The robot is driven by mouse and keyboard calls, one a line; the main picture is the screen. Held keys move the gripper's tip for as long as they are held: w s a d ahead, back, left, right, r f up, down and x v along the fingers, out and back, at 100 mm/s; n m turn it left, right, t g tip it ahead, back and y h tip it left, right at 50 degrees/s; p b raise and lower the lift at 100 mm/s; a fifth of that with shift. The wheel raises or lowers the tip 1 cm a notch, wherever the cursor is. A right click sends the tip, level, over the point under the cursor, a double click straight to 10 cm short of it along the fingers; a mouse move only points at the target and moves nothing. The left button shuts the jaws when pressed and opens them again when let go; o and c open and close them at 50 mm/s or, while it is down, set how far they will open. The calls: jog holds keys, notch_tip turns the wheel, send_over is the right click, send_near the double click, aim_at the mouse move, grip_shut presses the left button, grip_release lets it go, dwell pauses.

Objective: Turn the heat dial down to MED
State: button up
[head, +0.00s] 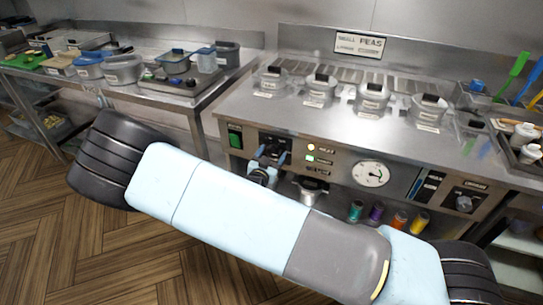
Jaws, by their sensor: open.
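My gripper (272,155) is at the front panel of the steel frying range, with its two blue fingertips apart. It is in front of a black dial plate (276,140) left of the indicator lights. A dark knob seems to sit between or just behind the fingers; I cannot tell whether they touch it. The plate's markings and the knob's pointer are hidden or too small to read. Another dial, a grey knob (464,203) on a black plate, is at the far right of the panel, away from my gripper.
Lidded clear containers (320,90) stand on the range top. Coloured bottles (377,212) are below the panel. The wooden floor is open at left.

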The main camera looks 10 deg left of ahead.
jog(key=c, duration=1)
jog(key=n, duration=0.5)
jog(key=shift+n, duration=0.4)
jog(key=n, duration=0.5)
jog(key=shift+a+n, duration=0.15)
jog(key=shift+n, duration=0.15)
jog(key=o, duration=1)
